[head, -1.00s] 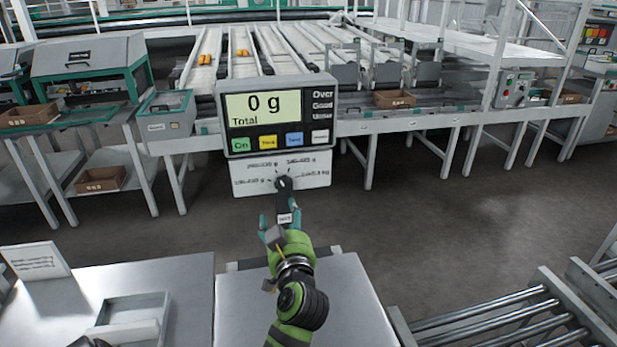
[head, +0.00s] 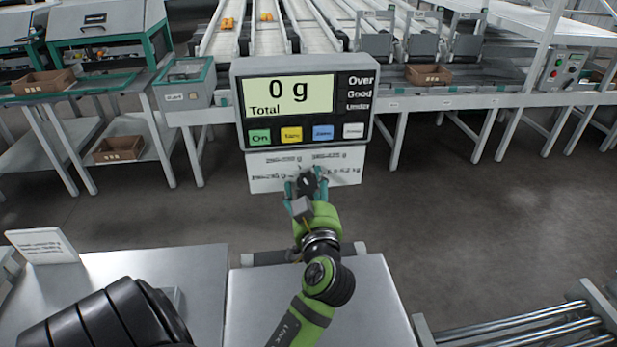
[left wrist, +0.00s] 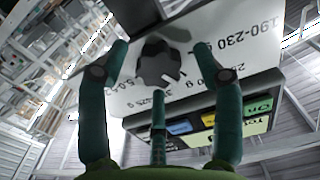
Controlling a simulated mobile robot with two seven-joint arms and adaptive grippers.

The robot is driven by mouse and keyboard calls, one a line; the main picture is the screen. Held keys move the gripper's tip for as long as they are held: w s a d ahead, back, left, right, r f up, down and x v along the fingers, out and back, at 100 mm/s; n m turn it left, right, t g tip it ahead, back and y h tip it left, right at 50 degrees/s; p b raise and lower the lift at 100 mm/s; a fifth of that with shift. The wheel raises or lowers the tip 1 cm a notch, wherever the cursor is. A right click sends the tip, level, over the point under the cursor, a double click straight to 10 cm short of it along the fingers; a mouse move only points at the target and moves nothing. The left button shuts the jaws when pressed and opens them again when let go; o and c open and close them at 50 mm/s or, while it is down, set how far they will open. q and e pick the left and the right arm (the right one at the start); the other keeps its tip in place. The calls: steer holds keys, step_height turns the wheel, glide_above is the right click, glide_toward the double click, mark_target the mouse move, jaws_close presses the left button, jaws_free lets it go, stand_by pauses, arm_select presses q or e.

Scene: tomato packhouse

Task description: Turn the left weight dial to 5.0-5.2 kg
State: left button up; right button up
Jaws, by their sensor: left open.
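The dial is a dark knob (head: 308,183) on a white plate (head: 268,174) under the weight display. Printed ranges surround it; the lower-right label in the head view seems to end in "5.2 kg". My left gripper (head: 306,190) is at the knob, its teal fingers open. In the left wrist view the spread fingers (left wrist: 160,52) stand around the knob (left wrist: 155,64), one at each side and one below. I cannot tell whether they touch it. A small white mark shows on the knob's edge, but its exact setting is unclear. My right gripper is out of view.
The display (head: 291,95) above reads 0 g Total, with coloured buttons below it. A steel table (head: 315,300) lies under my left arm. A white sign (head: 42,246) stands at left, rollers (head: 520,330) at lower right. Open floor lies right of the plate.

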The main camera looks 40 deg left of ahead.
arm_select(q)
steer(key=shift+s+d+r, duration=0.1)
steer(key=shift+d, duration=0.05)
steer(key=c, duration=1.1)
steer(key=shift+r, duration=0.1)
steer(key=shift+c, duration=0.2)
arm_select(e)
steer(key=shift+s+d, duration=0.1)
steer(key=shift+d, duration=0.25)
